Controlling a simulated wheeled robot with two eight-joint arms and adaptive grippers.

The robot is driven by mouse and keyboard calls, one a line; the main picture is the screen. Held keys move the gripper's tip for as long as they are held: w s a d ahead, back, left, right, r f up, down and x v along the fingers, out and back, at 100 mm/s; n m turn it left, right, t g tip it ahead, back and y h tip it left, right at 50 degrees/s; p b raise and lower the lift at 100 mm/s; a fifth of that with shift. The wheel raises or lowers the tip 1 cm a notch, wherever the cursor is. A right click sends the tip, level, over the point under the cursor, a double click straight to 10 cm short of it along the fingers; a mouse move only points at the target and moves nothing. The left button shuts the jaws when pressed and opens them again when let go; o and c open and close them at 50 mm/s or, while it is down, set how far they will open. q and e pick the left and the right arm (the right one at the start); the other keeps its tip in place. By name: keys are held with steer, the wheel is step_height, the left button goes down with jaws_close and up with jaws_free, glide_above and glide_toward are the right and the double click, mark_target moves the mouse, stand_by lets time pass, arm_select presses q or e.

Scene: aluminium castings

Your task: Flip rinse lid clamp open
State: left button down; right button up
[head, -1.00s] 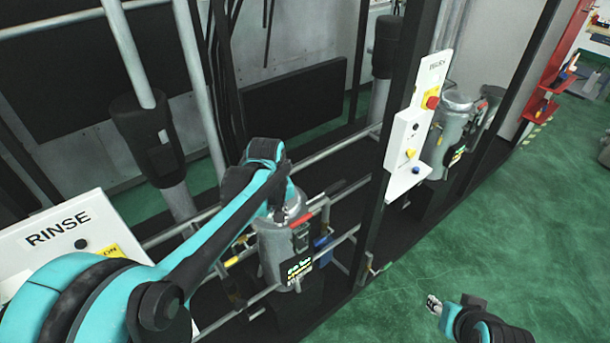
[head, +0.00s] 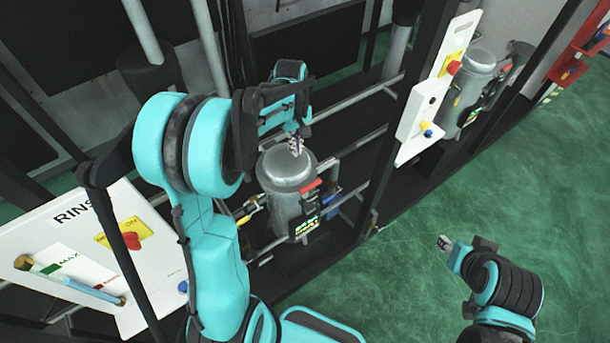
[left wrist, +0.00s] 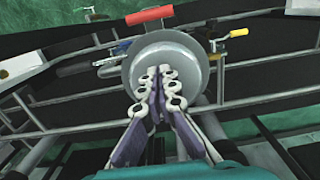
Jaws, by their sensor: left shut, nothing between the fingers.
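The rinse canister (head: 287,210) is a grey metal cylinder with a flanged round lid (head: 280,170), standing upright behind the RINSE panel. A red clamp handle (head: 311,187) sits at the lid's right edge. In the left wrist view the lid (left wrist: 195,75) lies behind the fingertips, and the red handle (left wrist: 150,17) is at its far rim. My left gripper (head: 297,147) is shut and empty over the lid, apart from the handle; its fingers (left wrist: 160,85) are together in the wrist view. My right gripper (head: 443,242) is over the green floor, too small to tell its state.
The white RINSE panel (head: 90,235) with a red button (head: 132,241) stands at left under my left arm. A dark post (head: 400,110) with a white control box (head: 423,120) stands right of the canister. Grey rails and yellow and blue valve handles surround it. Green floor at right is open.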

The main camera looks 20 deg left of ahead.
arm_select(q)
step_height(320, 180, down, 8)
steer(key=shift+d+f, duration=0.15)
steer(key=shift+f, duration=0.1)
steer(key=s+d, duration=0.1)
steer(key=s+d+f, duration=0.1)
steer(key=d, duration=0.1)
steer(key=shift+s+d+f, duration=0.15)
steer(key=shift+d, duration=0.1)
steer(key=shift+f, duration=0.1)
